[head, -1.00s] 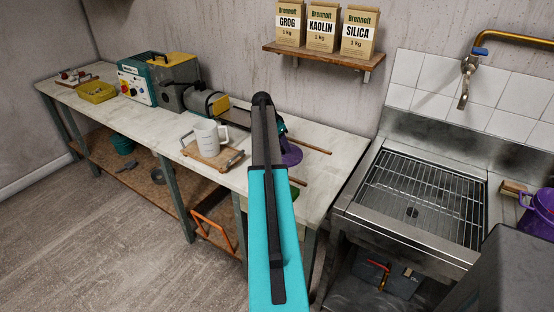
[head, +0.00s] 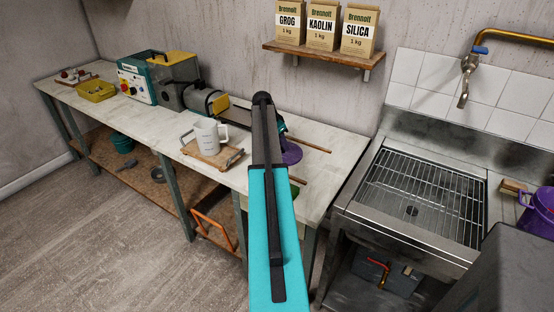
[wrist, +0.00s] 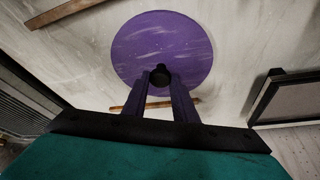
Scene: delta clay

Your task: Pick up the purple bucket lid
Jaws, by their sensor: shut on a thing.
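The purple bucket lid (wrist: 162,35) is a flat round disc with pale scuffs and a dark knob (wrist: 160,76) in the wrist view. My gripper (wrist: 160,88) is shut on the knob, one finger on each side of it. In the head view the lid (head: 292,153) shows only in part at the right end of the workbench (head: 330,137), beside my arm. My arm hides most of my gripper there. I cannot tell whether the lid touches the bench top or is just above it. The purple bucket (head: 538,218) stands at the far right, beside the sink.
Wooden sticks (head: 312,145) lie close to the lid. A white jug (head: 207,135) stands on a wooden board (head: 212,156) to the left. A machine (head: 165,78) stands farther left. The sink with a wire rack (head: 425,195) is right of the bench.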

